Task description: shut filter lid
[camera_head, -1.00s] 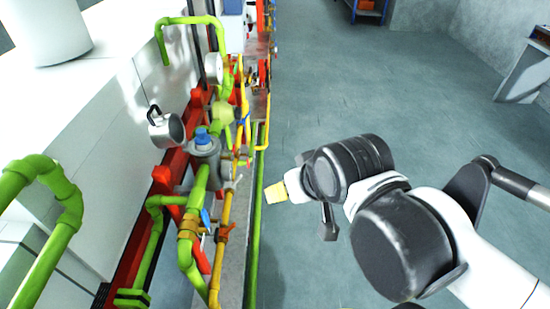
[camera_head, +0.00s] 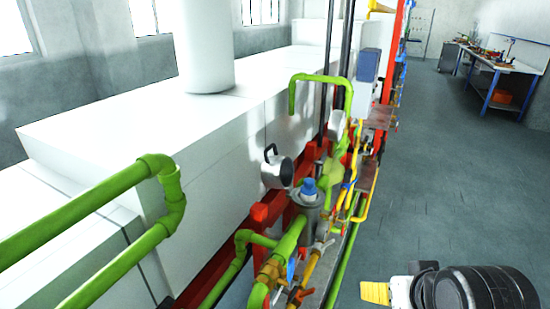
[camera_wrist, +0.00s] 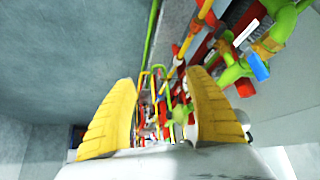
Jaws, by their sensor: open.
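The filter lid (camera_head: 277,169) is a silver, cup-shaped cover with a black handle. It stands tilted open at the upper left of the filter. The grey metal filter housing (camera_head: 310,212) has a blue piece on top and sits among green pipes in the head view. My gripper (camera_head: 375,292) shows a yellow fingertip at the bottom right of the head view, apart from the filter and right of the pipes. In the wrist view, my gripper (camera_wrist: 165,115) has its two yellow fingers wide apart with nothing between them. I cannot make out the lid there.
Green pipes (camera_head: 165,205) stick out at the left in front of a white machine casing (camera_head: 190,135). Yellow pipes and red valve handles crowd around the filter. The grey floor (camera_head: 440,180) at the right is open, with a workbench (camera_head: 497,62) at the back.

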